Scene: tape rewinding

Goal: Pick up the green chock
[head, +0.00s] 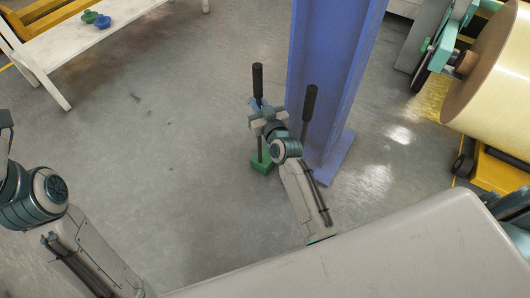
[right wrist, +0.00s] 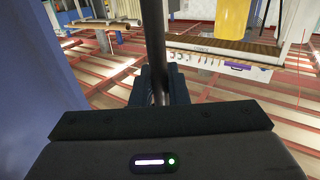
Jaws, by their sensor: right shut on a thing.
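The green chock (head: 262,162) is a small green block low beside the blue column, with a long upright dark handle (head: 258,80). My right gripper (head: 262,112) is shut on this handle, above the green block. In the right wrist view the dark rod (right wrist: 155,45) runs up between the fingers (right wrist: 158,88). The green block is out of that view. I cannot tell whether the block touches the floor. My left arm is at the left edge; its end is cut off, so its jaws cannot be read.
A second dark handle (head: 309,102) stands just right of my right gripper, its foot hidden by my arm. The blue column (head: 335,60) rises close behind. A white bench (head: 90,45) holds a green and a blue item. A large roll (head: 495,80) is at right. Floor at left-centre is clear.

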